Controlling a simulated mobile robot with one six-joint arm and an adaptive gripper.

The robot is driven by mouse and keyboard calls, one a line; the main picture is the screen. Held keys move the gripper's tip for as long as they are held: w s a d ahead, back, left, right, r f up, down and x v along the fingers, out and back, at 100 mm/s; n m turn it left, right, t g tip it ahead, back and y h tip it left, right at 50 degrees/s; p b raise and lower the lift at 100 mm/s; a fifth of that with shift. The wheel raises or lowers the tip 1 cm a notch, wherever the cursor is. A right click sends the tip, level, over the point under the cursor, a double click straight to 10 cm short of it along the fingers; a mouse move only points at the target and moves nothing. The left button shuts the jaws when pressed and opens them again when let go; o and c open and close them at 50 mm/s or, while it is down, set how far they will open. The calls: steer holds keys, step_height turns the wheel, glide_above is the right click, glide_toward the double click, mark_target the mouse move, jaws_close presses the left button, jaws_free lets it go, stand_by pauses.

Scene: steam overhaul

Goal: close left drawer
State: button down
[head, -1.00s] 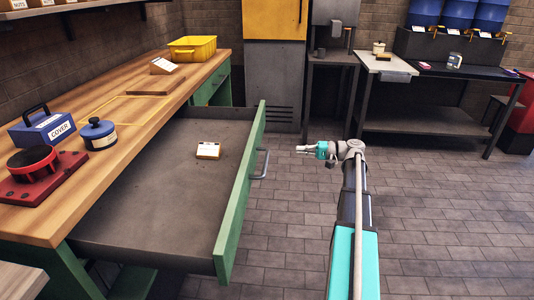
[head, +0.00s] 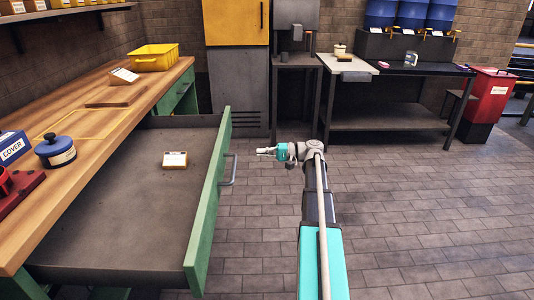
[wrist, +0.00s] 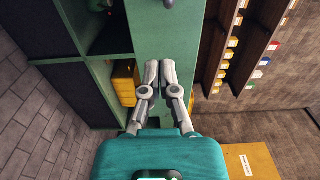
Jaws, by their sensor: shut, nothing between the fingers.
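The open drawer (head: 140,205) is a wide grey tray with a green front panel (head: 210,205), pulled far out from under the wooden workbench. A grey bar handle (head: 230,170) sits on the outer side of the panel. My gripper (head: 264,151) is shut and empty, a little to the right of the handle in the head view, pointing left towards it, with a visible gap between. In the wrist view my gripper (wrist: 158,70) shows both fingertips close together before a green surface; I cannot tell whether they touch it.
A small labelled box (head: 175,160) lies in the drawer. The workbench (head: 110,125) bears a blue pot (head: 56,152) and a yellow bin (head: 155,57). A grey cabinet (head: 239,92) stands behind. The tiled floor (head: 410,215) right of the drawer is clear.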

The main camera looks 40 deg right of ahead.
steer(key=x, duration=1)
steer(key=shift+a, duration=0.3)
steer(key=shift+w, duration=0.2)
